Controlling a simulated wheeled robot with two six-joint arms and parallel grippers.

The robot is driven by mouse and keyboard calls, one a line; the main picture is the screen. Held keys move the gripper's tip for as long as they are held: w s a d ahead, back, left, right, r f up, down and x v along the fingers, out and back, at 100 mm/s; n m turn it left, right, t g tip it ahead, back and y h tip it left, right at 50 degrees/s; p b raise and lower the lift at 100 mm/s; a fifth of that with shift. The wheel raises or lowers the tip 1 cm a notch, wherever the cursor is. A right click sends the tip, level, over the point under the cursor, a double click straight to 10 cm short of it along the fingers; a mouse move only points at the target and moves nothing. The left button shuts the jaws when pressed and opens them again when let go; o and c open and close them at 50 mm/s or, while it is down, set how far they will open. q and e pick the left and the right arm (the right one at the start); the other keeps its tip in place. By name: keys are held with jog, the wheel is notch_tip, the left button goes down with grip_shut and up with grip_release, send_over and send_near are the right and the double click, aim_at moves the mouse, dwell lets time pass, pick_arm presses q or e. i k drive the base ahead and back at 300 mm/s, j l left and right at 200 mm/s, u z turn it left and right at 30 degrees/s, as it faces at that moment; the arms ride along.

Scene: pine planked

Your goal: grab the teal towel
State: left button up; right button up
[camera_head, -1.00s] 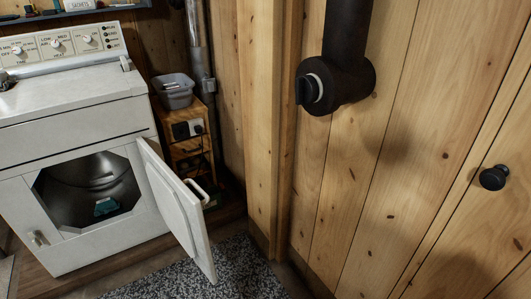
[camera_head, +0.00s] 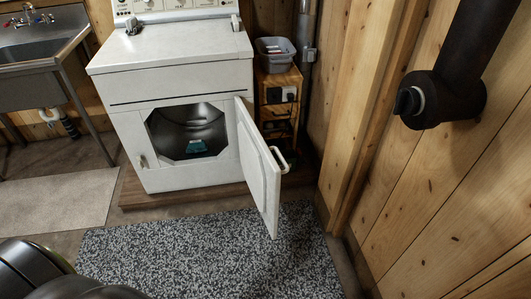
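The teal towel (camera_head: 196,146) is a small patch of colour low inside the drum of the white dryer (camera_head: 180,97). The dryer's front door (camera_head: 259,165) stands open, swung out to the right, so the drum opening is clear. Only part of the towel shows through the opening. Neither of my grippers is in view. A dark rounded part of mine fills the bottom left corner.
A speckled grey rug (camera_head: 210,255) covers the floor before the dryer. A steel sink (camera_head: 40,48) and pale mat (camera_head: 55,205) are at left. A wooden stand with a grey bin (camera_head: 275,50) is right of the dryer. A dark pipe (camera_head: 455,75) runs along the right wall.

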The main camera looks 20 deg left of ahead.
aim_at(198, 145)
jog(key=u, duration=1.3)
